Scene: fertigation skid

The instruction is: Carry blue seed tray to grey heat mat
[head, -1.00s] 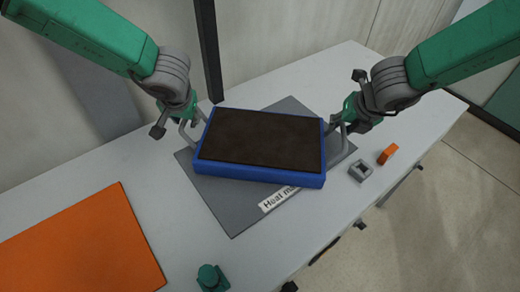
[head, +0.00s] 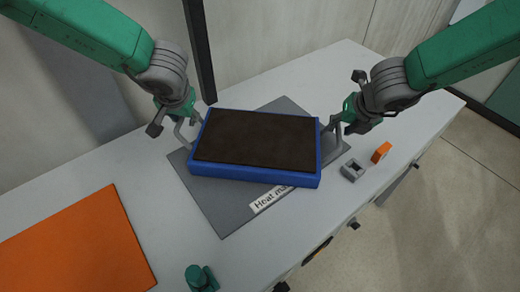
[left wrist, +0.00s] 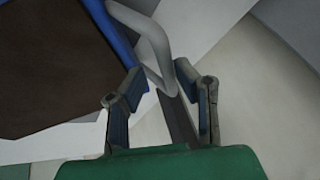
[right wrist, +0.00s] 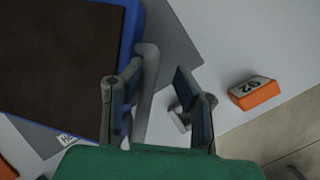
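The blue seed tray (head: 254,177), filled with dark soil, lies over the grey heat mat (head: 222,212), slightly turned. It appears to rest on the mat, whose label is partly covered by the tray. Grey loop handles stand at both tray ends. My left gripper (head: 185,122) is at the left handle; in the left wrist view its fingers (left wrist: 163,95) are apart, with the handle (left wrist: 152,40) reaching between them. My right gripper (head: 342,122) is at the right handle; in the right wrist view its fingers (right wrist: 158,95) are apart, with the handle (right wrist: 147,85) close to the left finger.
An orange mat (head: 75,245) lies at the left of the white bench. A green object (head: 200,278) stands at the front edge. A grey block (head: 352,170) and an orange block (head: 381,152) marked 92 lie right of the tray. A dark post (head: 200,50) rises behind.

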